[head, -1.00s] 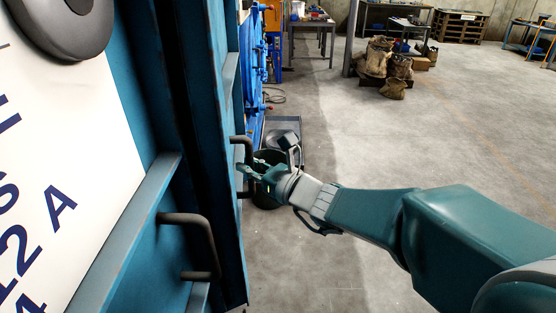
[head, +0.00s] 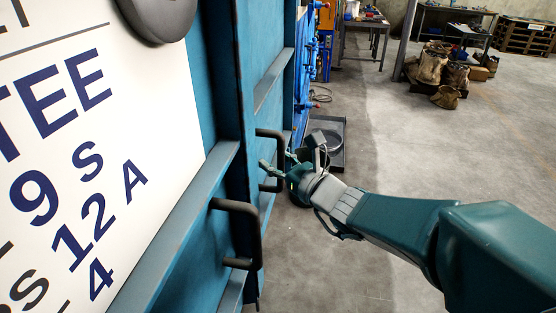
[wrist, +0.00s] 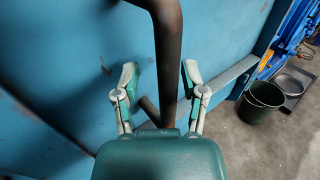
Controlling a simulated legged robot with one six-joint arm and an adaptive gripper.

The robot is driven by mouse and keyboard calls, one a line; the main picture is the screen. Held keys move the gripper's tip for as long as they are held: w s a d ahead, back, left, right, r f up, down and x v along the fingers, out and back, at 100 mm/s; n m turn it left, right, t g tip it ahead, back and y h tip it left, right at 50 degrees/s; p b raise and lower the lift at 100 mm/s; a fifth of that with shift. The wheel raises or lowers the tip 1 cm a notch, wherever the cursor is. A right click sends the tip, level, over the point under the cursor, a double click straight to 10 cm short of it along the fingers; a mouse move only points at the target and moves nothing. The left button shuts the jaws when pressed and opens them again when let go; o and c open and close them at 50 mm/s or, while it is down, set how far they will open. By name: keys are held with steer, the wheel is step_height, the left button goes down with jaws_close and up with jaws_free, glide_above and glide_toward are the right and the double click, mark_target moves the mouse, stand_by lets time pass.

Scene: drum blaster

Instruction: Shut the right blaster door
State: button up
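The right blaster door (head: 275,70) is a blue panel with a dark bent handle (head: 280,134), seen edge-on in the head view. The left door (head: 212,100) carries a white lettered panel and its own dark handle (head: 258,235). A dark vertical seam runs between the doors; I cannot tell whether they touch. My gripper (head: 277,160) is at the right door's handle. In the wrist view its two fingers (wrist: 160,76) are spread apart, with the handle bar (wrist: 168,50) passing between them. A gap shows between the bar and each finger.
A black bucket (wrist: 261,102) and a dark tray (wrist: 297,82) stand on the floor beyond the door. Blue machinery (head: 303,65) is further along. Sacks (head: 446,72) and work tables (head: 365,22) stand at the back.

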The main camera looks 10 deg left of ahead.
steer(key=shift+a, duration=0.1)
steer(key=shift+s+d, duration=0.1)
steer(key=shift+d, duration=0.3)
steer(key=v, duration=1.1)
steer(key=shift+s, duration=0.15)
steer(key=shift+f, duration=0.1)
